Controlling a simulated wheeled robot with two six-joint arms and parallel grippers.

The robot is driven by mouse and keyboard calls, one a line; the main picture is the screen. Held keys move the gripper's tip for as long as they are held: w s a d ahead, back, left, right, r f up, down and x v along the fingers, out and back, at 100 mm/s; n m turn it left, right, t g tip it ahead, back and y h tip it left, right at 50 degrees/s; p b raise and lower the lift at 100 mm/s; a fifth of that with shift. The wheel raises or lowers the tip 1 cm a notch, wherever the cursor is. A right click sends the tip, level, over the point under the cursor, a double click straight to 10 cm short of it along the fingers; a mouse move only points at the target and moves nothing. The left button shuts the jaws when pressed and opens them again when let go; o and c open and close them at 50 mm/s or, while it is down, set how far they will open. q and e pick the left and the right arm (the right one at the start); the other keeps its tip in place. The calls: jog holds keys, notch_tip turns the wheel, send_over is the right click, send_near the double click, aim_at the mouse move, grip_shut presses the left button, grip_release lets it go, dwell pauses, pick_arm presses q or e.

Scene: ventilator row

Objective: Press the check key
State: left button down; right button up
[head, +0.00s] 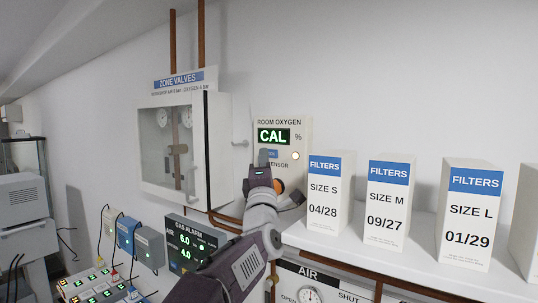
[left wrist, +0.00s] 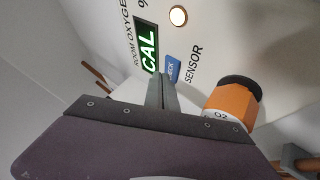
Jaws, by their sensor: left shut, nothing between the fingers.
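The room oxygen panel (head: 299,129) is a white box on the wall, with a green display (head: 274,136) reading CAL. Its blue check key (head: 272,154) sits below the display, partly hidden by my left gripper. In the left wrist view, the check key (left wrist: 172,68) shows between the CAL display (left wrist: 147,47) and the word SENSOR. My left gripper (head: 263,157) is shut and empty, with its tips at the key's edge. In the left wrist view, the gripper (left wrist: 160,77) points at the panel close to the key; I cannot tell whether it touches.
A round lit lamp (head: 295,156) is on the panel. An orange O2 sensor (left wrist: 233,102) sticks out below the key. The zone valves cabinet (head: 218,150) stands left, its door open. Filter boxes (head: 325,205) line the shelf at right.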

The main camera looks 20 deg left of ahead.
pick_arm(q)
jog(key=shift+w+d, duration=0.1)
jog(key=shift+w, duration=0.2)
dwell(0.5)
jog(key=shift+s+a+f+b, duration=0.2)
jog(key=shift+s+b, duration=0.3)
jog(key=shift+b, duration=0.2)
jog(key=shift+s, duration=0.15)
jog(key=shift+r, duration=0.15)
jog(key=s+b, duration=0.1)
jog(key=s+a+b, duration=0.1)
jog(key=s, duration=0.1)
jog(key=s+b, duration=0.1)
jog(key=b, duration=0.1)
jog(key=shift+s+a, duration=0.4)
